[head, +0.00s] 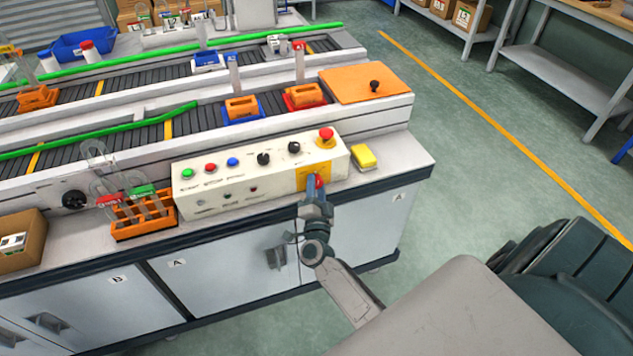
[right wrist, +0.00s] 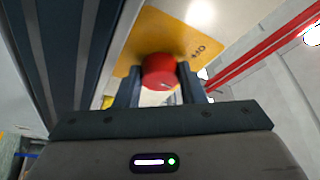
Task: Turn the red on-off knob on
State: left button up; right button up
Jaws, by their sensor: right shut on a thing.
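The red on-off knob (right wrist: 160,71) sits on a yellow plate (right wrist: 190,42) in the right wrist view. In the head view the red knob (head: 319,181) shows at the lower right of the white control box (head: 225,185), on its front face. My right gripper (right wrist: 162,84) has its two fingers on either side of the knob and is shut on it. In the head view the right gripper (head: 317,192) reaches up to the box front and hides part of the knob. The knob's exact turn angle is hard to read. My left gripper is not in view.
A red emergency button (head: 326,135) stands on the box's top right, above the knob. A yellow block (head: 363,157) lies right of the box. An orange rack with tubes (head: 143,215) stands to its left. The floor at right is open.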

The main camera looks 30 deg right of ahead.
jog(key=shift+r+m+g+p, duration=0.1)
jog(key=shift+m+g+p, duration=0.6)
jog(key=shift+m+p, duration=0.9)
jog(key=shift+r+m+g+p, duration=0.1)
jog(key=shift+m+g+p, duration=0.6)
jog(key=shift+m+p, duration=0.9)
jog(key=shift+m+b, duration=0.3)
jog(key=shift+m, duration=0.1)
jog(key=o, duration=1)
jog(key=b+v, duration=0.2)
jog(key=v, duration=0.9)
jog(key=shift+r, duration=0.1)
